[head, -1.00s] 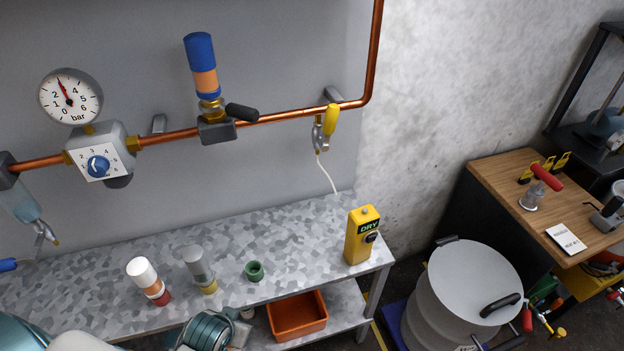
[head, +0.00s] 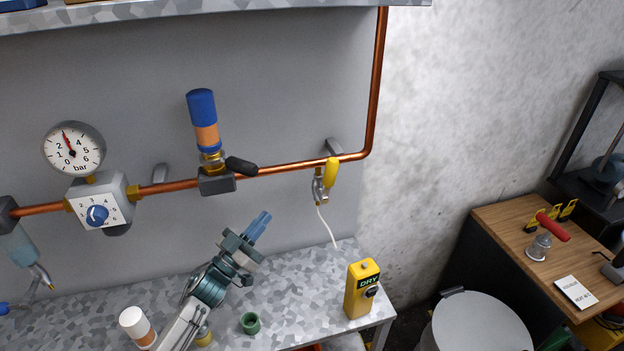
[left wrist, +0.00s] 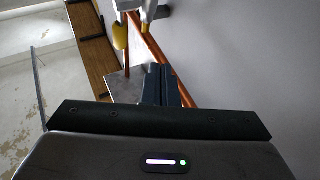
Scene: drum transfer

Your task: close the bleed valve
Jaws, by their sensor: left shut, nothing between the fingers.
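The small bleed valve (head: 319,187) hangs below the copper pipe, near its right bend. Its yellow lever (head: 331,173) stands nearly upright beside the valve body, and a thin white hose runs down from the outlet. My left gripper (head: 258,226) is shut and empty, below and left of the valve and clearly apart from it, pointing up and right. In the left wrist view the shut fingers (left wrist: 162,88) show ahead. A yellow part (left wrist: 120,37) beyond them looks like the lever, but I cannot be sure. My right gripper is not in view.
The copper pipe (head: 285,166) carries a black-handled valve (head: 217,181) under a blue-orange cylinder, a regulator (head: 97,207) and a gauge (head: 73,149). The bench (head: 300,290) below holds a yellow DRY box (head: 361,289), a green cup (head: 250,323) and a white-capped bottle (head: 137,325).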

